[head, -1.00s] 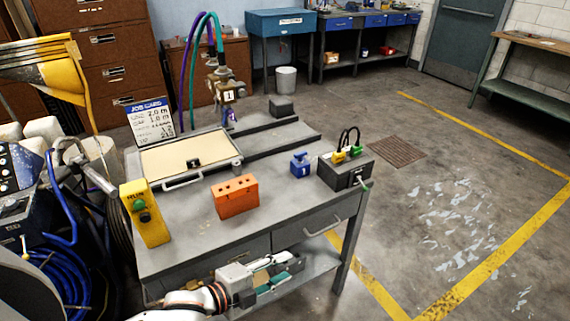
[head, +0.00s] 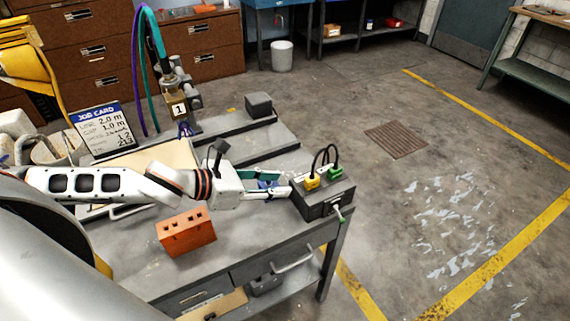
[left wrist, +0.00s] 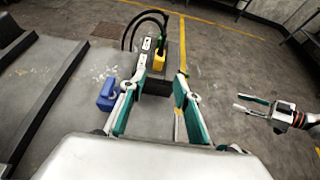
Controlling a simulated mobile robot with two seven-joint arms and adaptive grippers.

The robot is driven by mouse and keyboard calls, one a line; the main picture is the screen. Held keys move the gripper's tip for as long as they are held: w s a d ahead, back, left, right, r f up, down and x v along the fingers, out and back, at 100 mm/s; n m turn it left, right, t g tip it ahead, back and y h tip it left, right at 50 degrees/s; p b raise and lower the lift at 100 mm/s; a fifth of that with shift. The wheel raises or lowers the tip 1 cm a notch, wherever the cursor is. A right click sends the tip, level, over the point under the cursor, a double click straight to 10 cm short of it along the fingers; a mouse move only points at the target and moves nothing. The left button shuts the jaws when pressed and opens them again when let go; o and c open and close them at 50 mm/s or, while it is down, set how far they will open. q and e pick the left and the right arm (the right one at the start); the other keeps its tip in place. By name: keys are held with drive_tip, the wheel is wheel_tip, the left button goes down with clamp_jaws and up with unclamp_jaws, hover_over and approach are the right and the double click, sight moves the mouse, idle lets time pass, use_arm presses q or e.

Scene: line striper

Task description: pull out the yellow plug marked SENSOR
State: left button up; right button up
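The yellow plug (head: 312,182) stands in the top of a black box (head: 318,205) at the table's right end, with a black cable looping from it. A green plug (head: 336,173) sits beside it. No SENSOR lettering is readable. My left gripper (head: 292,186) is over the table, just left of the box. In the left wrist view its green-padded fingers are apart and empty, with the yellow plug (left wrist: 158,62) ahead between their tips. My right gripper (left wrist: 239,102) shows only in the left wrist view, off to the right, with its fingers apart.
A blue block (left wrist: 107,96) lies just left of my left fingers. An orange block with holes (head: 186,232) stands near the table's front. A job card (head: 103,128) and a hose fixture (head: 178,105) are at the back. The floor right of the table is clear.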

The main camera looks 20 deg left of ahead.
sight(305, 181)
use_arm(q)
drive_tip(key=b+x, duration=0.1)
drive_tip(key=x, duration=0.7)
drive_tip(key=shift+w+r, duration=0.1)
drive_tip(key=shift+w, duration=0.2)
drive_tip(key=shift+x, duration=0.95)
use_arm(e)
drive_tip(key=shift+s+f, duration=0.2)
drive_tip(key=shift+f, duration=0.55)
drive_tip(key=shift+s+f, duration=0.1)
drive_tip(key=shift+f, duration=0.05)
use_arm(q)
drive_tip(key=shift+p, duration=0.3)
use_arm(e)
drive_tip(key=shift+r, duration=0.45)
use_arm(q)
clamp_jaws()
